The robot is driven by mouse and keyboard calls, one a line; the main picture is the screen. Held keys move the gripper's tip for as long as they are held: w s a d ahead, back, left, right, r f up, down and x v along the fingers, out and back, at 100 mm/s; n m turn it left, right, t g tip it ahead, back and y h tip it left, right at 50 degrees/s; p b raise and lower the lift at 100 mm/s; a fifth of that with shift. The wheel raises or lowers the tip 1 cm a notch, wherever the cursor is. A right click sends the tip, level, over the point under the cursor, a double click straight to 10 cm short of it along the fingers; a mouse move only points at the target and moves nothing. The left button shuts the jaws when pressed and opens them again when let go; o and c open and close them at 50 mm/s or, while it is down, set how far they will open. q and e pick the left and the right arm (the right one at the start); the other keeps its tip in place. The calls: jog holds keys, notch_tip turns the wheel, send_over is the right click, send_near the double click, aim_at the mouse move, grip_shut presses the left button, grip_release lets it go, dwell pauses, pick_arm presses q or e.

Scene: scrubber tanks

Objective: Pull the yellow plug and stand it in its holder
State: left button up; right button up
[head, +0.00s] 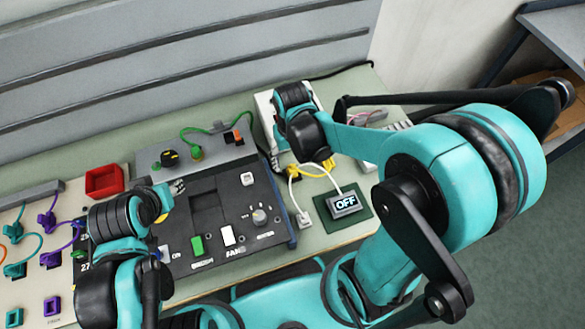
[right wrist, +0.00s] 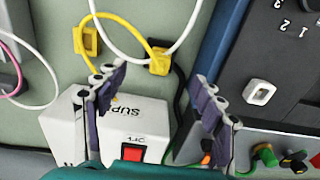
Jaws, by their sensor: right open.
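Two yellow pieces show in the right wrist view: a square one with an opening (right wrist: 90,41) and a plug-like one (right wrist: 158,62). A yellow cable (right wrist: 125,22) arcs between them. I cannot tell for certain which is the holder, nor whether the plug is seated. Yellow parts also show in the head view (head: 318,169), partly hidden by my right gripper (head: 308,150). In the right wrist view my right gripper (right wrist: 160,82) is open and empty, its fingers apart on either side below the plug-like piece. My left gripper (head: 165,200) is by the dark panel; its fingers are unclear.
A white supply box (right wrist: 108,130) with a red switch lies beneath the right gripper. The dark fan panel (head: 215,215) stands to the left. White cables loop near the yellow pieces. A red bin (head: 104,181) is farther left.

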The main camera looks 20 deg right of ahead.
aim_at(292, 167)
notch_tip(292, 167, up, 7)
jog(key=shift+f, duration=0.15)
dwell(0.4)
